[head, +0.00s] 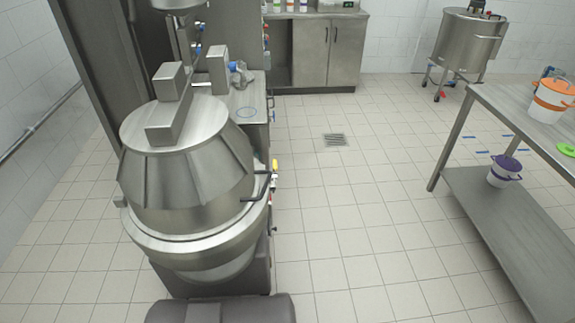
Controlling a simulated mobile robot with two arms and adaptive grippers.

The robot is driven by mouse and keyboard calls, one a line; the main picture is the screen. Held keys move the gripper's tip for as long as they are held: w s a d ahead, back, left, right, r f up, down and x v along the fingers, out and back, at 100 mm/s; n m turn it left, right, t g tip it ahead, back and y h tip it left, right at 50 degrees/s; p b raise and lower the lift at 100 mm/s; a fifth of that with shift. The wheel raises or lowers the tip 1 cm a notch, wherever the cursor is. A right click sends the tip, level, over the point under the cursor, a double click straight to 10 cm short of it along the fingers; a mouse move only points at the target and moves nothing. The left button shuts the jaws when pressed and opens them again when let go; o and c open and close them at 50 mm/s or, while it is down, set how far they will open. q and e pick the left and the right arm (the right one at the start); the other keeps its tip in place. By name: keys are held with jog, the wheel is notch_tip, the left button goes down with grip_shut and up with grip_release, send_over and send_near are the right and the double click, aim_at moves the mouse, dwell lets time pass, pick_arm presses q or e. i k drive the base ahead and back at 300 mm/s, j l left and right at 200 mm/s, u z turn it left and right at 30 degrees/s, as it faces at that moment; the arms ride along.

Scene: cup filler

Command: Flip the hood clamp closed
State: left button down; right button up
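The steel cup filler hood (180,165) sits on the round machine body at the left of the head view. A dark bent handle (262,188) on the hood's right side looks like the hood clamp. A small yellow-tipped part (275,166) stands just beside it. I cannot tell from this view whether the clamp is open or closed. A small bracket (121,201) shows on the left of the hood's rim. Neither of my grippers is in view.
A steel table (480,125) stands at the right, with an orange-and-white bucket (552,100) on top and a purple-lidded bucket (503,171) on its shelf. A wheeled steel tank (468,42) and a cabinet (328,50) stand behind.

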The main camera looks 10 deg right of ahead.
aim_at(274, 176)
jog(key=l+u, duration=0.15)
jog(key=l, duration=0.35)
jog(key=k+l+u, duration=0.1)
jog(key=l, duration=0.35)
jog(key=k+l+u, duration=0.15)
jog(key=l, duration=0.35)
jog(key=i+l+u, duration=0.15)
jog(key=i+l, duration=1.15)
jog(key=i, duration=0.2)
